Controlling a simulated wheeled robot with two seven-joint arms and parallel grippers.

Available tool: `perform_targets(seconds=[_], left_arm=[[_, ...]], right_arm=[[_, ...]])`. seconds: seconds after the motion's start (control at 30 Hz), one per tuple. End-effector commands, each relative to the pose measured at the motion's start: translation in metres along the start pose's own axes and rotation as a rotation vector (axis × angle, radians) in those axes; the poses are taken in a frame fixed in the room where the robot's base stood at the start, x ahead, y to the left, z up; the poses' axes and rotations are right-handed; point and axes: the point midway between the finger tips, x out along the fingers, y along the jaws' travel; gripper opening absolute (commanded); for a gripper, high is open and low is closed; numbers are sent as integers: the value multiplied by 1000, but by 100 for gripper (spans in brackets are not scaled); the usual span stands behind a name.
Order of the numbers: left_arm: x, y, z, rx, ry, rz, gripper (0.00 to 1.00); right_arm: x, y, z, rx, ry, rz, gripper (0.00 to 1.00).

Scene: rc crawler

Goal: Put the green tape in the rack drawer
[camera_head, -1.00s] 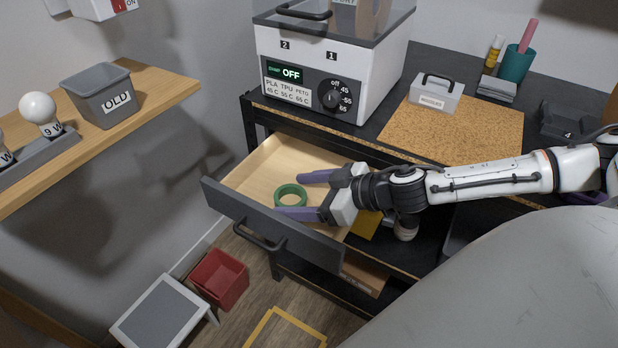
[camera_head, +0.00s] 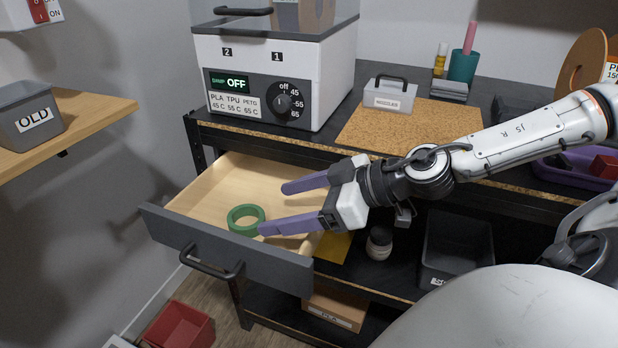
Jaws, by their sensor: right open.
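The green tape (camera_head: 246,219) is a ring lying in the open rack drawer (camera_head: 205,192), on its pale wooden floor near the front panel. My right gripper (camera_head: 272,208) is open, with its two purple fingers reaching over the drawer from the right. Its fingertips are just right of the tape, and nothing is between them. The nearer fingertip is close to the tape's right edge; I cannot tell whether they touch. My left gripper is not in view.
A white filament dryer (camera_head: 262,75) stands on the rack top, beside a cork mat (camera_head: 400,125) and a small grey box (camera_head: 389,95). A wooden shelf (camera_head: 95,115) with a grey OLD bin (camera_head: 28,118) is at left. A red bin (camera_head: 180,326) is on the floor.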

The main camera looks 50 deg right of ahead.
Motion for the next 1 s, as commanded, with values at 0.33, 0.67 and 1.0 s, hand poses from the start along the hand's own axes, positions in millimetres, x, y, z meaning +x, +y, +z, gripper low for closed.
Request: perform_targets(seconds=[0.33,0.67,1.0], left_arm=[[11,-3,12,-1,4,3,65],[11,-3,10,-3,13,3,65],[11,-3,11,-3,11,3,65]], right_arm=[[-32,1,2,2,0,7,74],[-43,0,1,7,1,4,74],[-42,0,1,7,0,3,74]])
